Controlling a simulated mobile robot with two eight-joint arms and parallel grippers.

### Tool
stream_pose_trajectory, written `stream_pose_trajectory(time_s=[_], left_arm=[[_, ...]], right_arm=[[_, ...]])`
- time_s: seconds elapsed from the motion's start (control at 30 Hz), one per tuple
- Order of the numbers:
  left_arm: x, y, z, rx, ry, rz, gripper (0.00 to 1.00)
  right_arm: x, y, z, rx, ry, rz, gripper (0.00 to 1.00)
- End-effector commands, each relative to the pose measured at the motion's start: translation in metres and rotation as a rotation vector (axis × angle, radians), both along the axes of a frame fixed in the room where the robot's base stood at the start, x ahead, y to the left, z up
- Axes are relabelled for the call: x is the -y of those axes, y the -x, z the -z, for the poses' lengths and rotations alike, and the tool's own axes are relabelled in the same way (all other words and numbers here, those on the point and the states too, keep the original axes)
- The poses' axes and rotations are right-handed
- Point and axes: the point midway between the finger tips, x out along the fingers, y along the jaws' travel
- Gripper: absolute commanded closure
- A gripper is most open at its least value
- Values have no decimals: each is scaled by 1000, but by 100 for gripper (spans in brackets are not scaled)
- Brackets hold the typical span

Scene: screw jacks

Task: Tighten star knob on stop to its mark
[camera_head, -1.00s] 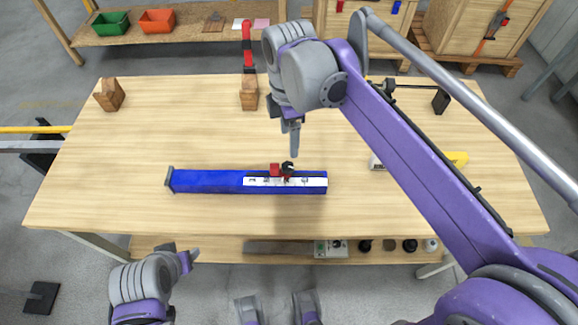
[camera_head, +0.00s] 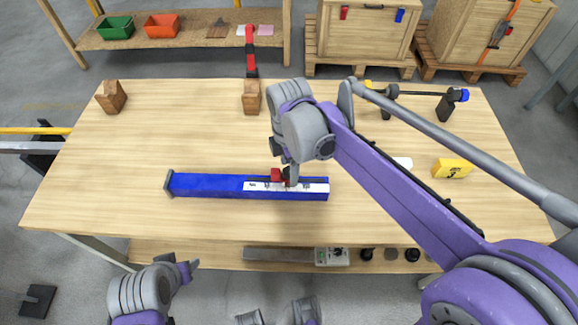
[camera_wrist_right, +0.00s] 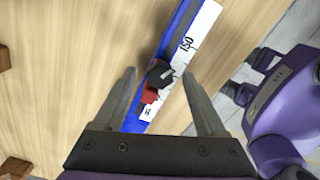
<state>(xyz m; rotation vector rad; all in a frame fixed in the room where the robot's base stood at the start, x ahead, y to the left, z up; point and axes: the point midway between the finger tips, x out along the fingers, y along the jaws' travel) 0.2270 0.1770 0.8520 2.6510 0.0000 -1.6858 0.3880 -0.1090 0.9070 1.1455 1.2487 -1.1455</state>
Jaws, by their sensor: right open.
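The blue beam (camera_head: 215,185) lies along the front half of the table, with a white marked scale (camera_head: 315,187) on its right part. A red stop (camera_head: 277,175) sits on the beam; in the right wrist view the red stop (camera_wrist_right: 150,96) lies beside the black star knob (camera_wrist_right: 160,75). My right gripper (camera_head: 291,180) is at the stop and hides the knob in the head view. In the wrist view its open fingers (camera_wrist_right: 160,90) stand on either side of the knob, with gaps. The knob's mark cannot be made out. My left gripper (camera_head: 190,265) is in front of the table, its jaws unclear.
The wooden table (camera_head: 100,200) has free room left of the beam. Wooden blocks (camera_head: 111,97) stand toward the back. A yellow box (camera_head: 453,168) and a bar clamp (camera_head: 420,95) lie at the right. A lower shelf (camera_head: 190,253) holds small items.

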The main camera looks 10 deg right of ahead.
Motion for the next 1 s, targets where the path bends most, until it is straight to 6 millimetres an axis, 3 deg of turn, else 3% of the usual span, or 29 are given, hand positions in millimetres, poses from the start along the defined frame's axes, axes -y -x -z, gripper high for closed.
stream_pose_trajectory(time_s=[0.23, 0.63, 1.0], left_arm=[[0, 0, 0, 0, 0, 0, 47], [0, 0, 0, 0, 0, 0, 47], [0, 0, -1, 0, 0, 0, 47]], right_arm=[[0, 0, 1, 0, 0, 0, 26], [0, 0, 0, 0, 0, 0, 98], [0, 0, 0, 0, 0, 36, 100]])
